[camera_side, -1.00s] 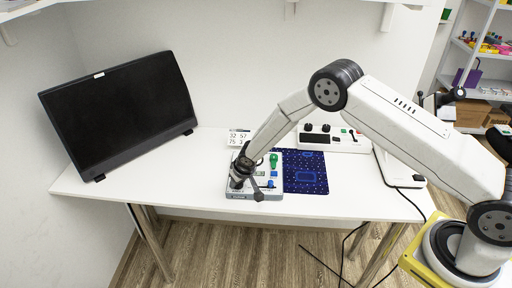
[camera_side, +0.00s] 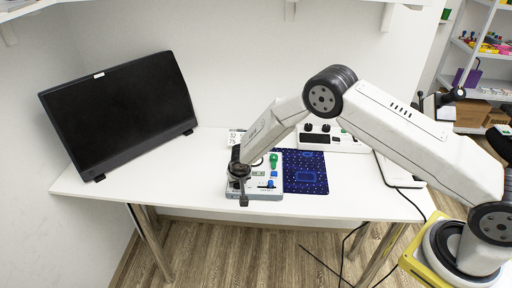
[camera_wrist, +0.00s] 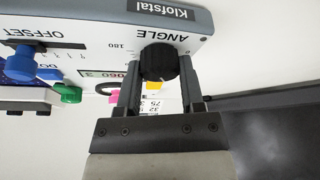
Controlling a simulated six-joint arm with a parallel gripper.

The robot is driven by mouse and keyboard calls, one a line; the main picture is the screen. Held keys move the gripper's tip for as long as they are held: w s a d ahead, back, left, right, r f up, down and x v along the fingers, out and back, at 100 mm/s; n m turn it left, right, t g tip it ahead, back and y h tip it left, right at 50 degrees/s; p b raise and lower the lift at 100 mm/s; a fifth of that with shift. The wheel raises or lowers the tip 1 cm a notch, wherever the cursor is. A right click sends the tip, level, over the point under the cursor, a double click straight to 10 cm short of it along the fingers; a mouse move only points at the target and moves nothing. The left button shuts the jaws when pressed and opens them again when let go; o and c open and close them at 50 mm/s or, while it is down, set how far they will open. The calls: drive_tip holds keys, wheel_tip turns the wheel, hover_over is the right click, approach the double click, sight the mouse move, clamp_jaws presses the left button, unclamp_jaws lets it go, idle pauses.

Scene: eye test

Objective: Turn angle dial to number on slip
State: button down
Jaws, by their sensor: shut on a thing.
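The angle dial is a black knob (camera_wrist: 158,62) beside the word ANGLE on a light panel (camera_wrist: 85,22), in the wrist view. My gripper (camera_wrist: 160,75) is shut on it, one finger on each side. In the side view my gripper (camera_side: 238,180) is down at the left part of the panel (camera_side: 266,194) and hides the knob. A white slip with printed numbers (camera_side: 234,137) stands behind the panel; 32 and 75 show, and the arm covers the rest. Part of it also shows upside down in the wrist view (camera_wrist: 150,108). The dial's pointer setting cannot be read.
The panel carries a blue OFFSET slider (camera_wrist: 20,67) and a green knob (camera_wrist: 68,92). A dark blue patterned mat (camera_side: 305,174) lies to the right of the panel. A black monitor (camera_side: 118,112) stands at left, and a white control box (camera_side: 335,139) behind the mat.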

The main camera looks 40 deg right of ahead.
drive_tip(key=shift+w+m+g+h, duration=0.1)
drive_tip(key=shift+m+g+h, duration=0.3)
drive_tip(key=shift+m, duration=1)
drive_tip(key=shift+c, duration=1)
unclamp_jaws()
drive_tip(key=shift+a+r, duration=0.1)
drive_tip(key=shift+r, duration=0.1)
drive_tip(key=v, duration=0.7)
drive_tip(key=shift+s, duration=0.25)
drive_tip(key=shift+a+r, duration=0.1)
drive_tip(key=shift+r, duration=0.05)
